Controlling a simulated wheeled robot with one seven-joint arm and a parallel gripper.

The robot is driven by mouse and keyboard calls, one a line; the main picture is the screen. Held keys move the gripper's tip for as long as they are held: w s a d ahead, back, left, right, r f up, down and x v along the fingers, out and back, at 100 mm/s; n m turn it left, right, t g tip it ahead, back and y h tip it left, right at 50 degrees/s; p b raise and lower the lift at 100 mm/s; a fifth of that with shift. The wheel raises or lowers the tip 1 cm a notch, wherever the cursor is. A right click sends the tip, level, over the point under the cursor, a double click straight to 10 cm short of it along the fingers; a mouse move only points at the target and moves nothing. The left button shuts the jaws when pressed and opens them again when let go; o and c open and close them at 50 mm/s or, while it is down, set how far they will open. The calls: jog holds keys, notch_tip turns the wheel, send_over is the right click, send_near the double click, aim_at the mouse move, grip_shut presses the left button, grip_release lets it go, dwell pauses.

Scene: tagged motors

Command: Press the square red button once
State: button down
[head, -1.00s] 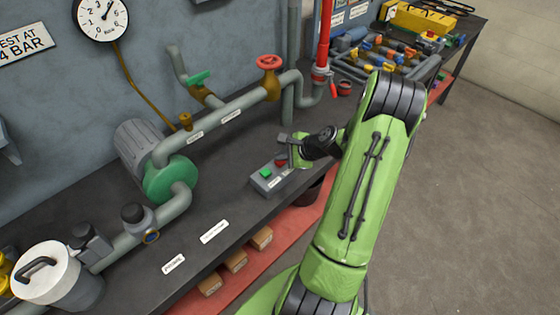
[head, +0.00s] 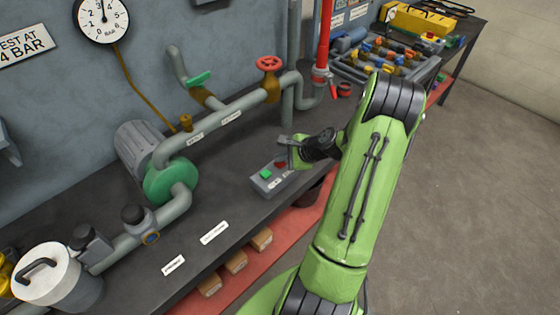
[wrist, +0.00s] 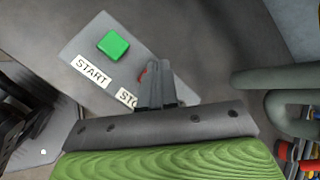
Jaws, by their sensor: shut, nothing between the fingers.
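The square red button (head: 279,164) sits on a grey control box (head: 268,186) on the dark bench, beside a square green button (head: 265,174). In the wrist view only a sliver of the red button (wrist: 143,75) shows; my fingers hide the rest. The green button (wrist: 113,45) is in full view there, with a START label (wrist: 91,70) beside it. A second label (wrist: 127,98) is partly covered. My gripper (head: 285,139) is shut and empty, just above the red button and apart from it in the head view. Its fingers also show in the wrist view (wrist: 155,70).
Grey pipes (head: 200,138) with a red handwheel (head: 269,64) run behind the box. A green pump (head: 170,180) stands to its left. A round gauge (head: 101,17) hangs on the wall.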

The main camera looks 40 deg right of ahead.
aim_at(282, 164)
jog(key=shift+r+p, duration=0.3)
jog(key=shift+r, duration=0.3)
notch_tip(282, 164, up, 5)
jog(key=p, duration=0.4)
jog(key=shift+r+p, duration=0.1)
jog(key=shift+p, duration=0.25)
